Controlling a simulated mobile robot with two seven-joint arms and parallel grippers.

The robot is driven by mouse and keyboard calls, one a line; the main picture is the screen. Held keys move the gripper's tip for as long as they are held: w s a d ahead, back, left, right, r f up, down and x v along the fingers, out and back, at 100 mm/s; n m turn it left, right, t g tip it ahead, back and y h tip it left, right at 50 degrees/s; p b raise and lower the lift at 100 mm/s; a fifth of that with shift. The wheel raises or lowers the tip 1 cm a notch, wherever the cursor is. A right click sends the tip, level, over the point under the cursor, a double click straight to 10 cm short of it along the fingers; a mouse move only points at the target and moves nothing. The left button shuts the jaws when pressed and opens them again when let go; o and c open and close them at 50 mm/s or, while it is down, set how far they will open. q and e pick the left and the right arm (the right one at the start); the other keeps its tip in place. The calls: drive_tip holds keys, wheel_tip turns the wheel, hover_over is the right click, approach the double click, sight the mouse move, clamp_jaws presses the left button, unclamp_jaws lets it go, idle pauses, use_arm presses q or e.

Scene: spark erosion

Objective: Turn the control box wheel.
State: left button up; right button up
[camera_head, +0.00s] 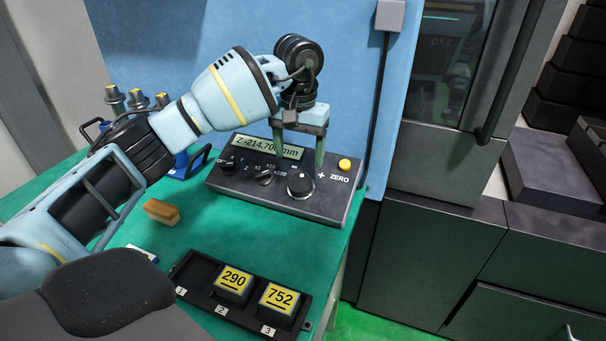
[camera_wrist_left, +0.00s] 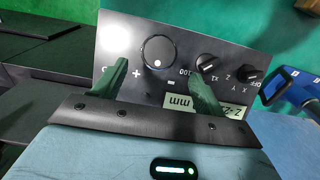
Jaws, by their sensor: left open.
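The dark grey control box (camera_head: 228,186) lies on the green table with its sloped panel up. Its wheel, a round black knob (camera_head: 300,184) with a white dot, sits between the minus and plus marks; it also shows in the left wrist view (camera_wrist_left: 159,50). The display (camera_head: 268,147) reads about Z -214.70 mm; its last digits are partly covered by a finger. My left gripper (camera_head: 299,160) is open above the panel, pointing down. In the left wrist view its fingers (camera_wrist_left: 160,70) are spread on either side of the wheel, apart from it. My right gripper is not in view.
Smaller knobs (camera_head: 264,177) and a yellow button (camera_head: 345,164) share the panel. A brown block (camera_head: 161,211) lies left. A cable (camera_head: 379,110) hangs behind the box.

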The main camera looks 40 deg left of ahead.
sight(300, 180)
use_arm(q)
wheel_tip(300, 180, down, 8)
drive_tip(key=shift+w+r, duration=0.1)
drive_tip(key=shift+r, duration=0.05)
idle(0.3)
drive_tip(key=c, duration=1)
